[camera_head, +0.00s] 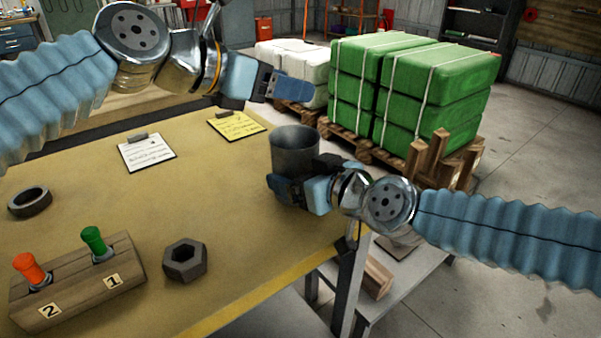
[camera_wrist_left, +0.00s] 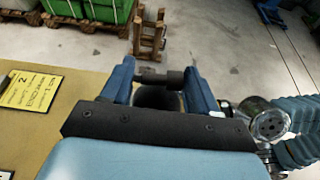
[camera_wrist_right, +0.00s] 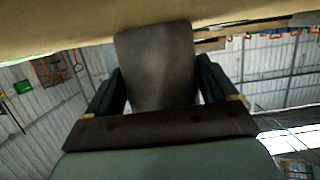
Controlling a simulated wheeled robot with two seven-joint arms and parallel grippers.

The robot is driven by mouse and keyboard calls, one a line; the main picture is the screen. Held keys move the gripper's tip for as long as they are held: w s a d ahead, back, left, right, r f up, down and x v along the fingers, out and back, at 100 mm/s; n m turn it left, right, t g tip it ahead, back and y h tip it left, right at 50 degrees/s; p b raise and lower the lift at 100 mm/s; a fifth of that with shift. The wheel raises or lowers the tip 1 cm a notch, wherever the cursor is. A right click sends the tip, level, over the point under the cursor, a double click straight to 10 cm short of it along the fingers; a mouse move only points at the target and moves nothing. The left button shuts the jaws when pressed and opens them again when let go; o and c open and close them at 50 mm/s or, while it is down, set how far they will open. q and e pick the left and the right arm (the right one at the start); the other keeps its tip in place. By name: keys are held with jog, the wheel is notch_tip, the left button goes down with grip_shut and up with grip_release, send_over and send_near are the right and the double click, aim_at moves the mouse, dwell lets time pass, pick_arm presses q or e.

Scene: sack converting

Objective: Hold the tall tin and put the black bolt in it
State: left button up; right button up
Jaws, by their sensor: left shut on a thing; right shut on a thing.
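The tall tin (camera_head: 294,148) is a dark grey cylinder, upright near the table's right edge. My right gripper (camera_head: 285,188) is shut on it; the right wrist view shows the tin (camera_wrist_right: 157,60) between both fingers. My left gripper (camera_head: 298,90) is above the tin, apart from it. In the left wrist view, the left gripper (camera_wrist_left: 160,76) is shut on the black bolt (camera_wrist_left: 176,79), which lies crosswise between the fingers. The tin's dark opening (camera_wrist_left: 157,98) shows just below the bolt there. The bolt is hidden in the head view.
A hex nut (camera_head: 185,261), a dark ring (camera_head: 30,201) and a wooden block (camera_head: 75,290) with orange and green handles are on the table (camera_head: 215,200). Two clipboards (camera_head: 146,152) lie behind. Green bales (camera_head: 410,90) stand on a pallet beyond the table.

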pick_arm(q)
notch_tip(320, 180, down, 6)
jog(key=shift+f, duration=0.2)
dwell(2.7)
jog(key=o, duration=0.8)
jog(key=shift+o, duration=0.2)
jog(key=o, duration=0.5)
jog(key=v, duration=1.2)
pick_arm(e)
jog(key=o, duration=0.8)
jog(key=shift+o, duration=0.2)
